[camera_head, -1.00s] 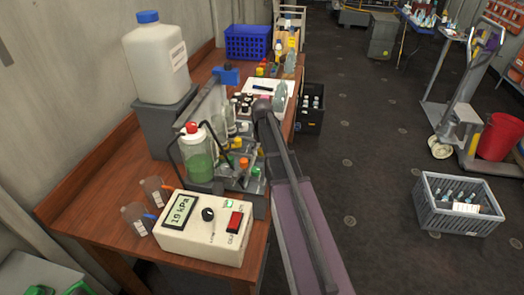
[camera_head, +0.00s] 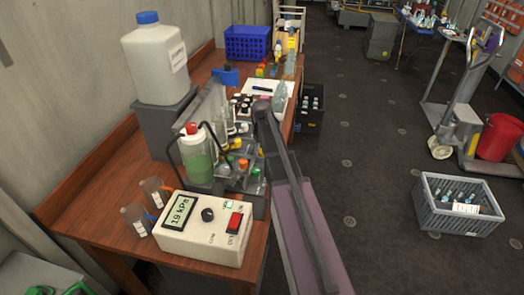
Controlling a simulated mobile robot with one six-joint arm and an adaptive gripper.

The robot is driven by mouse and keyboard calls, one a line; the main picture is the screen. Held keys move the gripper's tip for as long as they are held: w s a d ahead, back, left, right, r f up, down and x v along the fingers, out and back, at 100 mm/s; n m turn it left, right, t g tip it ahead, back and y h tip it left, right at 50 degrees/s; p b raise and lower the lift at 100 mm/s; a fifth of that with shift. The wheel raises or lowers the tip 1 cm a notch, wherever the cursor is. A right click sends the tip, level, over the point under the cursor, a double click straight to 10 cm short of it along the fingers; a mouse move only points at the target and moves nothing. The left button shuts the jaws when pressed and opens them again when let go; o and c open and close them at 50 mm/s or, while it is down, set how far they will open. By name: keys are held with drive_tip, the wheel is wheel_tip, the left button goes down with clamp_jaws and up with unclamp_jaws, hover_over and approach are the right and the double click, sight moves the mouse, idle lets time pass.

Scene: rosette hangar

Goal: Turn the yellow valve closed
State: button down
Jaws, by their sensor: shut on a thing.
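The yellow valve (camera_head: 237,143) shows as a small pale-yellow handle on the grey manifold at the right edge of the wooden bench. An orange handle (camera_head: 243,163) and a green handle (camera_head: 228,158) sit just in front of it. My arm comes up from the bottom and bends at the bench edge. My gripper (camera_head: 253,149) is small and dark beside the yellow handle, shut on it, mostly hidden by my arm link and the fittings. How far the handle is turned is too small to tell.
A pressure box (camera_head: 203,231) reading 19 kPa stands at the bench front. A bottle of green liquid (camera_head: 197,165) with black tubes is left of the manifold. A white jug (camera_head: 155,62) stands behind. Clear floor lies right, with a grey crate (camera_head: 457,222).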

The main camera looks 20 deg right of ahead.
drive_tip(key=m, duration=0.8)
drive_tip(key=shift+m, duration=0.4)
drive_tip(key=m, duration=0.3)
drive_tip(key=shift+m, duration=0.3)
drive_tip(key=shift+s+m, duration=0.1)
drive_tip(key=shift+m, duration=1.9)
drive_tip(key=shift+c, duration=1.3)
unclamp_jaws()
drive_tip(key=shift+n, duration=0.3)
